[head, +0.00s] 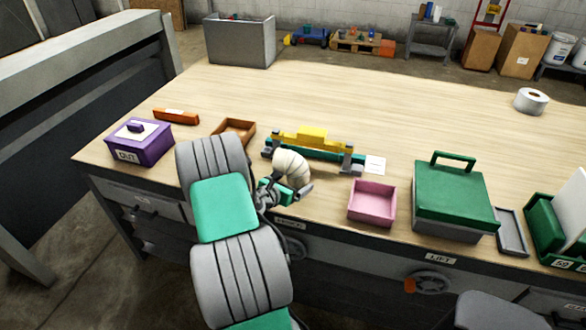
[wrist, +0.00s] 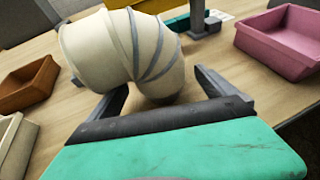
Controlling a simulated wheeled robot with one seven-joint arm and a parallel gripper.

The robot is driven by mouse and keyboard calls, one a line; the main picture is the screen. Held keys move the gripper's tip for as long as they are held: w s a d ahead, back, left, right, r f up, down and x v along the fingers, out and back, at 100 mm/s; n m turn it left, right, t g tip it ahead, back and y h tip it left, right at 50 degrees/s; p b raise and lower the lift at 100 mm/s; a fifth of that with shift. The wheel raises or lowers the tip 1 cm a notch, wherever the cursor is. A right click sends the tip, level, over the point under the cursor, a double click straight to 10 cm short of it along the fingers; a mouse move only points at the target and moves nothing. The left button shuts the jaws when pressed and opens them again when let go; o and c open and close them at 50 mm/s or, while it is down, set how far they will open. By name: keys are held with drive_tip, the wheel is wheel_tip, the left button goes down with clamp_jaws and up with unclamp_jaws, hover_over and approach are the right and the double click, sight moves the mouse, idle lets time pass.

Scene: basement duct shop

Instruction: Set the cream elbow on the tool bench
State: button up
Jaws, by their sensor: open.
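The cream elbow (head: 291,164), a ribbed bent duct piece, is near the front edge of the wooden bench top (head: 330,95). In the wrist view the cream elbow (wrist: 128,45) is just beyond and partly between my fingers, with a dark shadow under its lower end. It seems to rest on the wood. My gripper (head: 288,185) is open at the elbow's near side. In the wrist view my gripper (wrist: 163,84) has its fingers spread apart, and I cannot tell whether either one touches the elbow.
A teal and yellow fixture (head: 315,143) with grey posts stands right behind the elbow. A pink tray (head: 372,204) and a green lidded box (head: 452,195) are to the right. A brown tray (head: 236,130) and purple box (head: 140,143) are left. The bench's far middle is clear.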

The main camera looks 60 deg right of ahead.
drive_tip(key=x, duration=0.3)
drive_tip(key=shift+s+d+f, duration=0.1)
drive_tip(key=shift+d+f, duration=0.05)
drive_tip(key=shift+d, duration=0.1)
drive_tip(key=c, duration=1.8)
